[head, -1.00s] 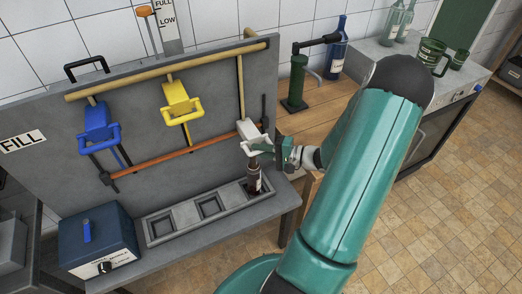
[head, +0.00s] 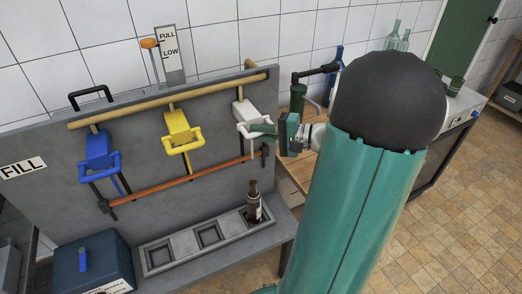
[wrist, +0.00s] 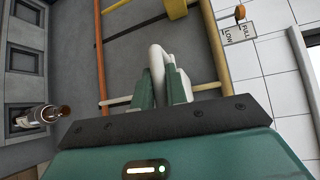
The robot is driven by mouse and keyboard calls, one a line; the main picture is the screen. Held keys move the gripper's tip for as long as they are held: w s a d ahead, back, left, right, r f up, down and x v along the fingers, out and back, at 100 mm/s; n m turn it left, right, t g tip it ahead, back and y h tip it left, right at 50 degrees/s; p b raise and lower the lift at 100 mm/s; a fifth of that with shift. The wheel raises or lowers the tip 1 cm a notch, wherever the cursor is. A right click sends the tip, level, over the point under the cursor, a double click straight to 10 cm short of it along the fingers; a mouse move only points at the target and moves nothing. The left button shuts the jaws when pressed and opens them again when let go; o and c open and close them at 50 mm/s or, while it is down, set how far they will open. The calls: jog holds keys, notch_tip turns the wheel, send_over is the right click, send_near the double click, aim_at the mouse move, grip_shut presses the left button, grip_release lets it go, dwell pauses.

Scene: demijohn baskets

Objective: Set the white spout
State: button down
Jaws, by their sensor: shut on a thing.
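The white spout (head: 243,110) is at the right end of the filling rack, raised level with the blue spout (head: 98,150) and the yellow spout (head: 178,125). My gripper (head: 266,130) comes from the right and is shut on the white spout's looped handle. In the wrist view the white spout's loop (wrist: 157,60) sits between the jaws (wrist: 162,88). A dark bottle with a white label (head: 254,207) stands upright in the right compartment of the grey tray (head: 180,262), below and clear of the white spout; it also shows in the wrist view (wrist: 40,116).
A yellow pipe (head: 140,110) and an orange-red bar (head: 180,180) cross the grey panel. A blue box (head: 92,262) stands left of the tray. A green corker-like stand (head: 298,97) and a blue bottle (head: 335,75) stand behind my arm. The tray's other compartments are empty.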

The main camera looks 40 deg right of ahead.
jog(key=shift+r, duration=1.65)
jog(key=shift+d, duration=0.1)
jog(key=c, duration=1.4)
grip_release()
jog(key=shift+r, duration=0.1)
jog(key=shift+s, duration=0.1)
jog(key=shift+s+d, duration=0.15)
jog(key=v, duration=1.3)
